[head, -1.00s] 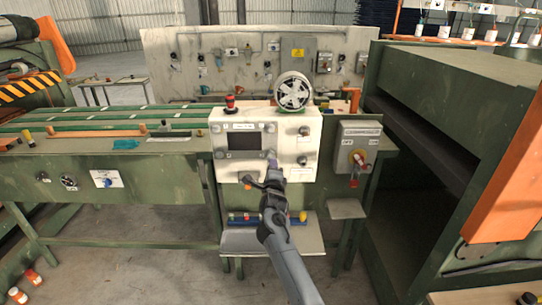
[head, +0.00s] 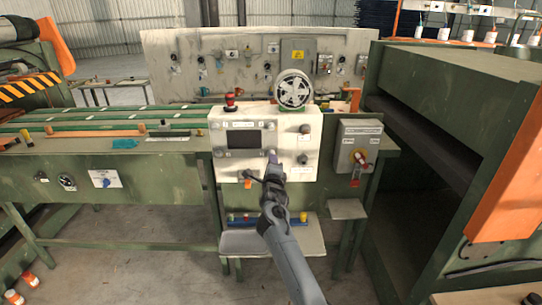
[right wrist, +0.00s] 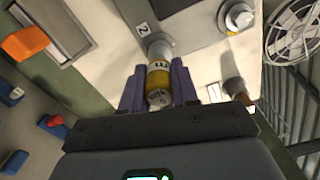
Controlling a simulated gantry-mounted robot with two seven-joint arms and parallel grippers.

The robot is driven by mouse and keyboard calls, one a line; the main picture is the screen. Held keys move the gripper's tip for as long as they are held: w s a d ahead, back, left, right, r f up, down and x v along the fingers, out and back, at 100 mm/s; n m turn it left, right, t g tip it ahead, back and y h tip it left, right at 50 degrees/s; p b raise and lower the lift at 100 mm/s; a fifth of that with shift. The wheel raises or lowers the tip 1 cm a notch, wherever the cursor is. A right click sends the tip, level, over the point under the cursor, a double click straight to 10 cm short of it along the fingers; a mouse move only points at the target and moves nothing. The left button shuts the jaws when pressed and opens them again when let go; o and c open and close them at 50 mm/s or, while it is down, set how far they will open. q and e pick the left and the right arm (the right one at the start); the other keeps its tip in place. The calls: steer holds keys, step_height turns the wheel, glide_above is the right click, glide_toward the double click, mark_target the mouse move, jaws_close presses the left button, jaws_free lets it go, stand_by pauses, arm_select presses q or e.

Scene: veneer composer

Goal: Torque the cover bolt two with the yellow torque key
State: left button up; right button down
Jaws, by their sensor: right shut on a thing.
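The key's far end meets a grey metal cylinder (right wrist: 160,48) on the panel, beside a label marked 2 (right wrist: 143,29). I cannot tell whether this cylinder is the key's socket or the cover bolt two; the contact point is hidden. In the head view the key is hidden behind the gripper. My left gripper is not in view.
A round fan (head: 293,90) stands on top of the panel, with a red button (head: 231,100) to its left. A grey switch box (head: 358,138) is at the right. A shelf (head: 245,243) with small coloured items lies below. Another round knob (right wrist: 239,17) is close by.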

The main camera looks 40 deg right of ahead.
stand_by(0.3)
steer(key=shift+w, duration=0.1)
stand_by(0.5)
steer(key=m+b, duration=0.4)
steer(key=m, duration=0.1)
steer(key=m+b, duration=0.2)
steer(key=shift+f, duration=0.3)
steer(key=m+b, duration=0.1)
steer(key=m, duration=0.1)
steer(key=shift+r+m, duration=0.15)
steer(key=shift+m, duration=0.15)
